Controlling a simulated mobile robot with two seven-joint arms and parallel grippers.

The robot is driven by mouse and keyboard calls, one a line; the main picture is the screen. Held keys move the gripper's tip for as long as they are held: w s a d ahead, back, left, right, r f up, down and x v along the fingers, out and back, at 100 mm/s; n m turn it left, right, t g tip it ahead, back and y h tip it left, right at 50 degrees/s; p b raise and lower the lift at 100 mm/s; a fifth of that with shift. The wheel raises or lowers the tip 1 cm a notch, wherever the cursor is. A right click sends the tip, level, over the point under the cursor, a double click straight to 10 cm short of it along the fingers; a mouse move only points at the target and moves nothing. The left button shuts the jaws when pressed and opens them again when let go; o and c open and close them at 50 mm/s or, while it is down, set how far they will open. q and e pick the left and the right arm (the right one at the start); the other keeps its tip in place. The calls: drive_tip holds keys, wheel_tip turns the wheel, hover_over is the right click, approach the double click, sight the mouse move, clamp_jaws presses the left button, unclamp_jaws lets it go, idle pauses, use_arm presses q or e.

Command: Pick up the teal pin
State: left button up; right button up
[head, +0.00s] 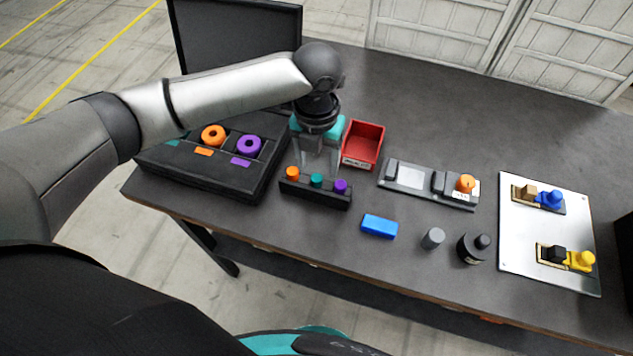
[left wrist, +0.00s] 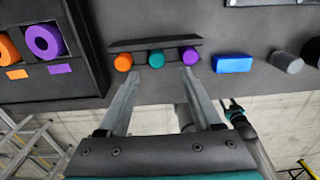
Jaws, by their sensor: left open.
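The teal pin (head: 317,180) stands in the middle of a dark rack (head: 315,196), between an orange pin (head: 292,173) and a purple pin (head: 340,186). In the left wrist view the teal pin (left wrist: 156,58) shows just beyond my fingertips, roughly centred between them. My left gripper (head: 318,172) is open and empty, pointing down at the rack's far side in the head view. Its two fingers also show in the left wrist view (left wrist: 160,75), spread apart. I cannot tell the exact height of the fingertips over the pins.
A black case (head: 262,185) with orange and purple rings lies left of the rack. A red bin (head: 363,144) stands behind right. A blue block (head: 379,226), a grey cylinder (head: 433,238) and a black knobbed piece (head: 473,247) stand right, near the table's front edge.

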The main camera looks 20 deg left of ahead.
sight(316, 179)
use_arm(q)
drive_tip(key=shift+a+f, duration=0.2)
drive_tip(key=shift+f, duration=2.5)
drive_tip(key=shift+w, duration=0.1)
clamp_jaws()
